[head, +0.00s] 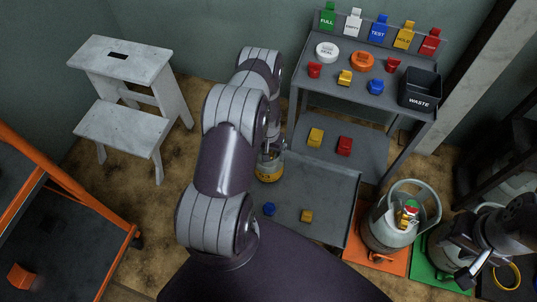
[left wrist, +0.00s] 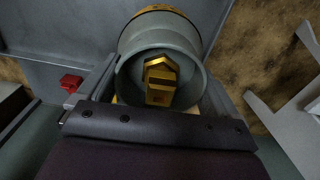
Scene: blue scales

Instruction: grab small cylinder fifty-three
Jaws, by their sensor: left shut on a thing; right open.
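A small grey cylinder with a yellow band (head: 268,174) is near the lower tier of the grey cart in the head view. My left gripper (head: 271,150), mostly hidden by my arm, is shut on it. In the left wrist view the cylinder's round collar (left wrist: 124,80) sits between the jaws, with a gold valve (left wrist: 160,82) inside. I cannot read a number on it, nor tell whether its base touches anything. My right gripper (head: 478,266) is open and empty at the lower right, near a larger grey cylinder (head: 440,250).
A grey cylinder (head: 388,236) with a collar stands on an orange plate (head: 376,262); a green plate (head: 429,268) is beside it. The grey cart (head: 330,185) holds coloured caps and a black waste bin (head: 419,89). A white step stool (head: 122,130) and an orange-framed trolley (head: 70,205) are left.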

